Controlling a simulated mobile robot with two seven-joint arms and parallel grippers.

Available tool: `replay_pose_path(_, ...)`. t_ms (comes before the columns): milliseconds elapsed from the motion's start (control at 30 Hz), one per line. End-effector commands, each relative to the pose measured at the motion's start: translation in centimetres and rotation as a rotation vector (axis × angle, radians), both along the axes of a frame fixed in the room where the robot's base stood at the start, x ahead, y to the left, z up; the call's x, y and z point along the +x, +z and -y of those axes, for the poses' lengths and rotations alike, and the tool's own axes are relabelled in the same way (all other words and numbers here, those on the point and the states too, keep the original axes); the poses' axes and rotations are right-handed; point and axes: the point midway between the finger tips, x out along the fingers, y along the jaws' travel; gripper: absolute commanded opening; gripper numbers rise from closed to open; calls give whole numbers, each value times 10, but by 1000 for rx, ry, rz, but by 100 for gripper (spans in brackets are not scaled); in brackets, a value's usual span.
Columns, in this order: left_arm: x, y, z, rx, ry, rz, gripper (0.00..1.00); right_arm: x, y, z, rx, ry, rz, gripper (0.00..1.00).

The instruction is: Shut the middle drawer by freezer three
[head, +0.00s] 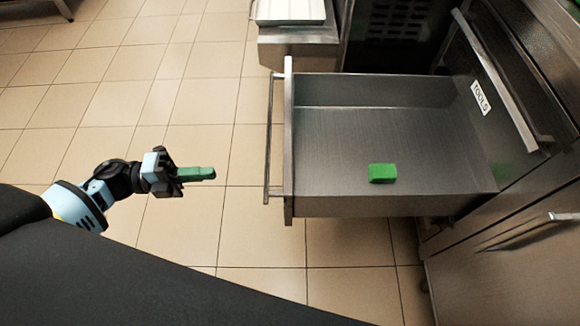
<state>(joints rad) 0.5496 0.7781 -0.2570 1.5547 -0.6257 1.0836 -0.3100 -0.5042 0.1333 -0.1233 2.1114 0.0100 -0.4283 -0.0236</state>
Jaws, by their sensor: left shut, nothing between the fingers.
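The open drawer (289,120) is a grey metal box pulled out to the left from the cabinet at right. Its long bar handle (268,140) runs along the outer side of its front panel. A green block (382,173) lies inside on the drawer floor. My left gripper (209,173) has green fingers, shut and empty, pointing right at the handle. It is left of the handle, apart from it, over the tiled floor. My right gripper is not in view.
The cabinet has a closed drawer front labelled TOOLS (481,98) above the open drawer and another front with a handle (563,216) at lower right. A metal unit with a white tray (290,11) stands at the top. The tiled floor (110,100) at left is clear.

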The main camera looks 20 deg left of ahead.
Motion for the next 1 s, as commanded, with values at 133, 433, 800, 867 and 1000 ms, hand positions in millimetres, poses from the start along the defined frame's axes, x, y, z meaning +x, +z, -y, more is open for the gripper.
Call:
replay_pose_path(133,4,-5,-9,43,-60,45,0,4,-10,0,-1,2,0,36)
replay_pose_path(433,6,-2,-3,44,-67,52,0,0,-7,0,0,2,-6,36)
replay_pose_path(800,23,-2,56,41,-67,54,0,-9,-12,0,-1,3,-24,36)
replay_pose_path(867,26,-2,67,40,-66,52,0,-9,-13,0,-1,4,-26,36)
replay_pose_path(1000,33,-2,91,40,-66,52,0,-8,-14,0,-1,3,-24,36)
